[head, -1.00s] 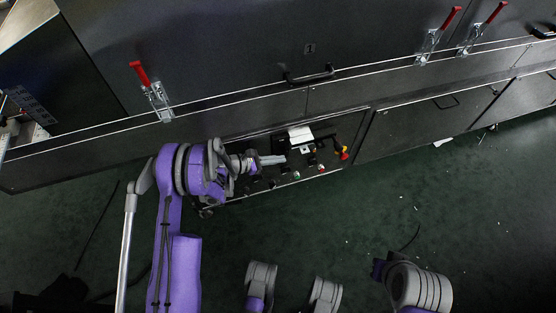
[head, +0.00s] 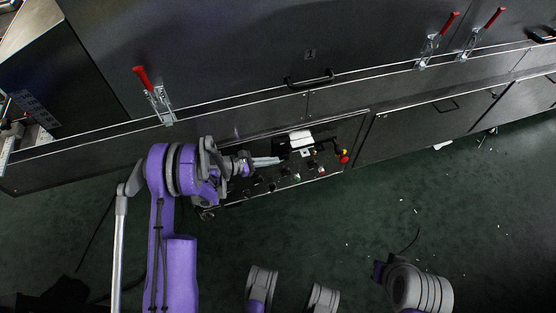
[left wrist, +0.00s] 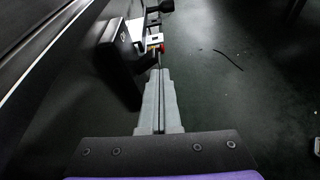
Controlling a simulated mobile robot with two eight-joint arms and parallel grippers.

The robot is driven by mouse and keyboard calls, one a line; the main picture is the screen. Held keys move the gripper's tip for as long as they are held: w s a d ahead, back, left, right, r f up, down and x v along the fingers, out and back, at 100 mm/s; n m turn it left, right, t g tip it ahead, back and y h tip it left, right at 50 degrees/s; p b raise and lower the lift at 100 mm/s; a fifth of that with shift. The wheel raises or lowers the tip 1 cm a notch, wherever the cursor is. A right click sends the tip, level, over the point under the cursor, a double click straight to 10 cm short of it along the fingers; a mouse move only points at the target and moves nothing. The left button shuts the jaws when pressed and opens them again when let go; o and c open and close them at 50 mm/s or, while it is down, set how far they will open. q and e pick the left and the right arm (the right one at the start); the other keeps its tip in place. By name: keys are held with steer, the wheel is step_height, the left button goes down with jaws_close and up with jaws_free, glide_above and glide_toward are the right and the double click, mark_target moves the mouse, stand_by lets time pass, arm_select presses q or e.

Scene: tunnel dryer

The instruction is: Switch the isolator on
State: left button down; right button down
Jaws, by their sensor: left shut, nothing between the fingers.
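The control panel (head: 262,186) is set low in the dark machine front and carries several small knobs and buttons. A red and yellow knob (head: 344,157) is at its right end. I cannot tell for sure which control is the isolator. My left gripper (head: 278,160) is shut and empty in front of the panel, its fingers pointing right. In the left wrist view its closed fingers (left wrist: 159,75) point away beside a dark block-like part (left wrist: 122,60). A small red part (left wrist: 162,48) and a white part show just beyond the fingertips. Contact cannot be made out. My right gripper is not visible.
Red-handled toggle clamps (head: 141,77) and a black handle (head: 309,78) are on the machine front above the panel. Closed lower doors (head: 420,124) continue to the right. The dark green floor (head: 350,225) in front is mostly clear, with small scraps.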

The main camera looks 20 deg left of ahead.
arm_select(q)
steer(key=v, duration=0.8)
steer(key=shift+p, duration=0.35)
